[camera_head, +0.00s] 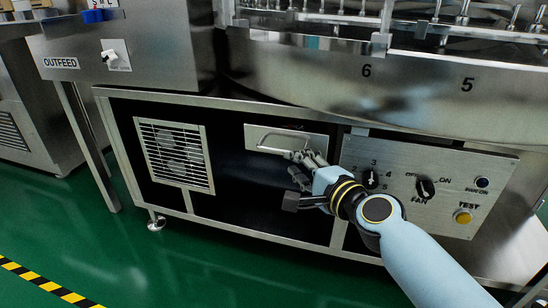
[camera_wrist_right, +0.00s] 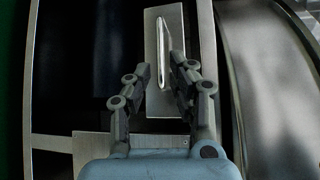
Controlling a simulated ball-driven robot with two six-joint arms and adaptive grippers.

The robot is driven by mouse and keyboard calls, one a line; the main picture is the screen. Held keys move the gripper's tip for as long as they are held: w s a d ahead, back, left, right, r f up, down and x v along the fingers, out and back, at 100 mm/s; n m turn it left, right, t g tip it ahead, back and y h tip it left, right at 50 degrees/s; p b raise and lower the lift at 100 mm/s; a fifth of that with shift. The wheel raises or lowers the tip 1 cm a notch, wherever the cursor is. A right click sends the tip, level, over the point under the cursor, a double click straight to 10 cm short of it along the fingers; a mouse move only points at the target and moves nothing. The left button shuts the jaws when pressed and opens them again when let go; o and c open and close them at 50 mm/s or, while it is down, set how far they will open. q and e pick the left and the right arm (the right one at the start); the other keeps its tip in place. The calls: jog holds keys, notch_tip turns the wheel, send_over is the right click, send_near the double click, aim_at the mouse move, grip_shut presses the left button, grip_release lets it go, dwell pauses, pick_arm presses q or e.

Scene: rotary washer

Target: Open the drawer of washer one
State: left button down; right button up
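The drawer front is a bare metal plate (camera_head: 258,132) with a bent-bar handle (camera_head: 268,137), set in the dark lower front of the washer (camera_head: 420,120). In the right wrist view the plate (camera_wrist_right: 153,25) stands upright with the handle (camera_wrist_right: 162,40) on it. My right gripper (camera_head: 291,174) is open at the right end of the handle. In the right wrist view the fingers (camera_wrist_right: 161,65) are spread, with the handle's near end between them, close to the right finger. Contact cannot be told. The drawer looks shut. My left gripper is out of view.
A fan grille (camera_head: 176,155) sits left of the drawer. A control panel (camera_head: 452,160) with knobs and a yellow TEST button is right of it, close to my right arm. The steel tub overhangs above. Green floor (camera_head: 200,260) is free in front.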

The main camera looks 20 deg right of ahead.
aim_at(278, 152)
jog(key=b+x, duration=0.1)
jog(key=x, duration=0.8)
jog(key=shift+w+b, duration=0.15)
jog(key=shift+b, duration=0.15)
grip_shut()
